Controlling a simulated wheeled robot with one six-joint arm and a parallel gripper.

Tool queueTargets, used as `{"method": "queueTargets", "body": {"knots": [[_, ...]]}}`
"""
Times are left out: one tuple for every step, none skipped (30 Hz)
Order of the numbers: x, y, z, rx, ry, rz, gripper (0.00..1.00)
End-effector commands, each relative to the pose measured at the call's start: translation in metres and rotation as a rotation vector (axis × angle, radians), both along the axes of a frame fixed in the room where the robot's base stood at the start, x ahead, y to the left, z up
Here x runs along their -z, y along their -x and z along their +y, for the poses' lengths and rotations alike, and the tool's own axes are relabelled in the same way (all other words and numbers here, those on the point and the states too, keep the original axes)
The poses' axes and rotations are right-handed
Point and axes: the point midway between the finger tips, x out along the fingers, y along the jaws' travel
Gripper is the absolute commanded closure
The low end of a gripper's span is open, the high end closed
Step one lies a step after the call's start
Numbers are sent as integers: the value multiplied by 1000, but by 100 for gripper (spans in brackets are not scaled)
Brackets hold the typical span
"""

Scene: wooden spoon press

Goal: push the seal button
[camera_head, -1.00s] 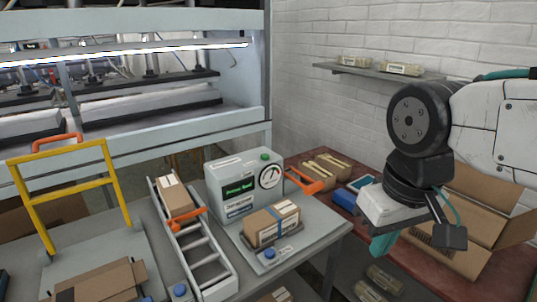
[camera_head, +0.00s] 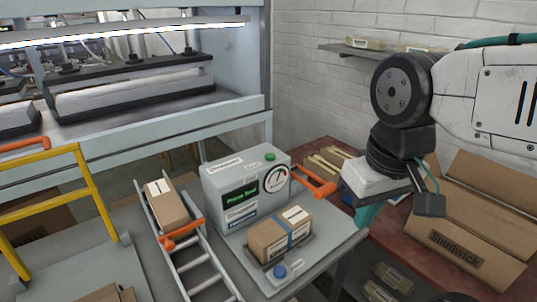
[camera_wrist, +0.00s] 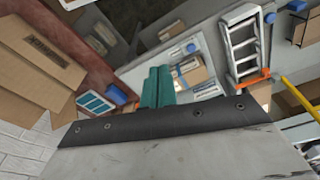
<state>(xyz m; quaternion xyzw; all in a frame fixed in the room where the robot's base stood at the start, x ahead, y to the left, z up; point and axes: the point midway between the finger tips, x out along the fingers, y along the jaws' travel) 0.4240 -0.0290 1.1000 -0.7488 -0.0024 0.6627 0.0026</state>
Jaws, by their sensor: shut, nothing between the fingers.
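The grey sealing machine (camera_head: 230,186) stands on the grey table with a lit display and a round dial. A green button (camera_head: 270,156) is on its top. A blue button (camera_head: 280,271) is on the front of its base plate; it also shows in the wrist view (camera_wrist: 191,48). I cannot tell by a label which is the seal button. A brown carton with a blue strip (camera_head: 280,235) lies on the base plate; it shows in the wrist view too (camera_wrist: 195,71). My gripper's teal fingers (camera_wrist: 157,87) are shut and empty, right of the machine, touching nothing visible.
An orange handle (camera_head: 318,183) sticks out at the machine's right side. A ladder-like rack (camera_head: 205,268) with a carton (camera_head: 167,203) stands to its left, beside a yellow frame (camera_head: 90,190). Open cardboard boxes (camera_head: 470,245) stand on the red table at right.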

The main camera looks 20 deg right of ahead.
Motion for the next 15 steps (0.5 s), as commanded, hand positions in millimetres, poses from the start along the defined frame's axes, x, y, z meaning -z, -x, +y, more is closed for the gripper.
{"method": "queueTargets", "body": {"knots": [[-2,-8,3,-1,-18,-7,100],[-3,-15,6,-3,-33,-16,100],[-6,-27,10,-1,-61,-32,100],[-8,-40,15,-2,-87,-49,100],[-11,-54,20,-1,-116,-68,100],[-15,-75,27,3,-160,-98,100],[-18,-93,32,9,-192,-125,100],[-21,-112,36,18,-226,-153,100],[-25,-139,42,32,-268,-192,100],[-27,-159,45,46,-299,-224,100],[-30,-180,47,62,-325,-255,100],[-32,-206,49,86,-357,-295,100],[-33,-225,50,106,-377,-324,100],[-33,-243,49,127,-396,-352,100],[-34,-266,47,157,-416,-387,100]]}}
